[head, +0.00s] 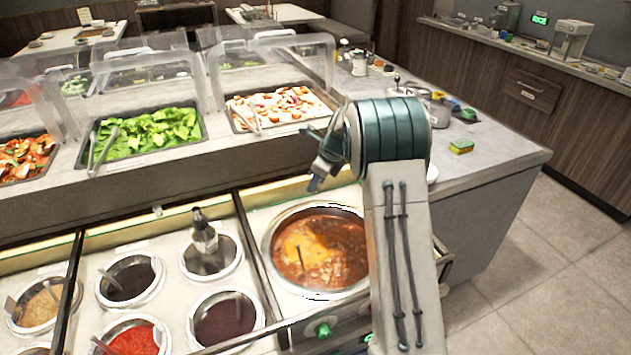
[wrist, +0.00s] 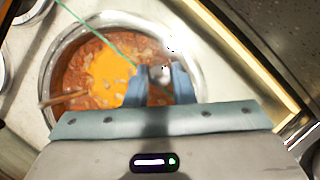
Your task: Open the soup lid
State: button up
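The round soup pot (head: 270,262) is set in the counter, with red-orange soup (head: 335,245) showing inside. In the wrist view the pot rim (wrist: 48,88) and the soup (wrist: 105,70) lie beyond my fingers. Jagged bright glints lie along the rim; I cannot clearly make out a clear lid over the soup. A small grey rounded thing (wrist: 160,73) shows between my fingertips; it may be a lid knob. My gripper (head: 314,183) is above the pot's far side, pointing down. Its two blue fingers (wrist: 160,88) are apart. I cannot see contact.
Sauce wells (head: 130,278) lie left of the pot, one with a bottle (head: 204,235) standing in it. Food trays behind sit under clear guards (head: 275,70). Floor is clear at far right.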

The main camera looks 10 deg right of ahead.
aim_at(305, 180)
grip_shut()
jog(key=shift+w+a+r+p, duration=0.1)
jog(key=shift+w+r+p, duration=0.15)
jog(key=shift+w+p, duration=0.3)
jog(key=shift+w+a+p, duration=0.2)
jog(key=shift+w+p, duration=0.55)
jog(key=shift+w, duration=0.25)
jog(key=shift+w+a+f+p, duration=0.15)
jog(key=shift+w+p, duration=0.15)
jog(key=shift+w, duration=0.4)
jog(key=o, duration=0.6)
grip_release()
jog(key=shift+o, duration=0.4)
